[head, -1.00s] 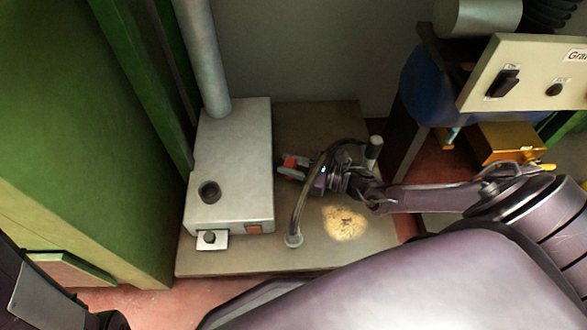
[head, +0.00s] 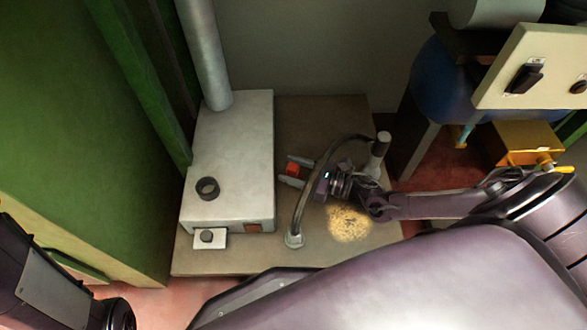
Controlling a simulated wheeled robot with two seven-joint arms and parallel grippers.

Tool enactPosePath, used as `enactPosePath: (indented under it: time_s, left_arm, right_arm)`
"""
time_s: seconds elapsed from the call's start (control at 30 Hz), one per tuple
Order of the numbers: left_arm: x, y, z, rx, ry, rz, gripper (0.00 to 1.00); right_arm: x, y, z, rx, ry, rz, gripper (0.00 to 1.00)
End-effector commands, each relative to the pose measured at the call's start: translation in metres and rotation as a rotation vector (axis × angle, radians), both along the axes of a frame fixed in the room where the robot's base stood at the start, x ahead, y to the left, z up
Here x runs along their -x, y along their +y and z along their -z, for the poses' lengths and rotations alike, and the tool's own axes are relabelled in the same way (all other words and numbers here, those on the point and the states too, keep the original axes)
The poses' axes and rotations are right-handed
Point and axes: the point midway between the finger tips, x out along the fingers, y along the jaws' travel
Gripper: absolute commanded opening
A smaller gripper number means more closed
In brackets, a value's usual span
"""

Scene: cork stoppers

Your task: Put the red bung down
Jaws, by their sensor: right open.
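The red bung (head: 292,169) is a small red block-like piece just right of the white box, over the brown board. My right gripper (head: 287,172) reaches in from the right, with its two grey fingers apart, one on either side of the bung. The bung sits between the fingers; small gaps seem to show beside it. Whether it rests on the board is hard to tell from above. My left gripper is not in view; only part of my left arm shows at the lower left.
The white box (head: 235,135) with a black ring (head: 207,188) and a grey pipe (head: 206,60) stands close left. A curved hose (head: 304,195) arches beside my right gripper. A tan patch (head: 348,223) lies on the brown board (head: 320,115), which is clear at the back.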

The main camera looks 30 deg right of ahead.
Motion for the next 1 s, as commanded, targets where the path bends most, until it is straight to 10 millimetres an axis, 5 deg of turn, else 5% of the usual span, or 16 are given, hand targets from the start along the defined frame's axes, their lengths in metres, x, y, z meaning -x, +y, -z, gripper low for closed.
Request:
enactPosePath:
  time_s: [0.23, 0.63, 1.0]
  left_arm:
    - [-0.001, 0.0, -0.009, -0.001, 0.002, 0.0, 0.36]
    - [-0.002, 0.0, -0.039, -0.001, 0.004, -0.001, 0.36]
    - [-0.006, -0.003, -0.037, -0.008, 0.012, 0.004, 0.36]
  right_arm:
    - [0.009, -0.008, -0.005, 0.002, 0.004, 0.001, 0.48]
    - [0.07, -0.062, -0.005, 0.003, 0.004, 0.001, 0.48]
    - [0.09, -0.08, -0.004, -0.001, -0.001, -0.001, 0.48]
